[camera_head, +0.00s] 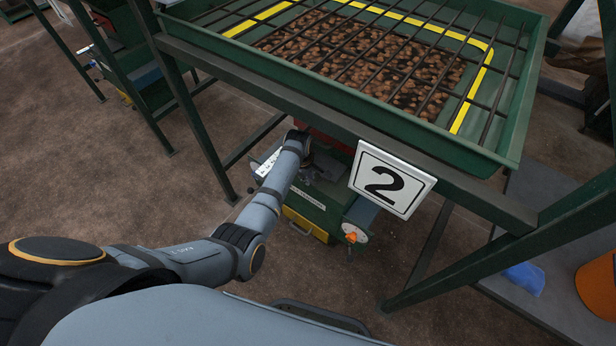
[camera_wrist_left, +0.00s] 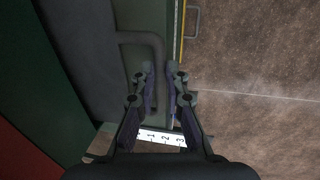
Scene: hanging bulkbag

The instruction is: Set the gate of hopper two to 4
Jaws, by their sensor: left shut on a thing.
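Hopper two (camera_head: 340,108) is a green bin with a bar grate over brown lumps, marked by a white sign "2" (camera_head: 392,183). My left gripper (camera_head: 308,168) reaches in under its front edge, left of the sign. In the left wrist view, my left gripper (camera_wrist_left: 161,82) is shut on the bent grey gate handle (camera_wrist_left: 142,38), which runs down between the fingers. A white scale (camera_wrist_left: 162,138) shows 1, 2 and 3 below the fingers; its other numbers are hidden. I cannot tell the gate's reading. My right gripper is not in view.
Under the hopper is a green machine with a yellow front (camera_head: 306,224) and a white dial (camera_head: 355,233) with an orange mark. Green frame legs stand on both sides. An orange bucket (camera_head: 598,287) and a blue item (camera_head: 524,278) lie at the right. Brown floor is open at the left.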

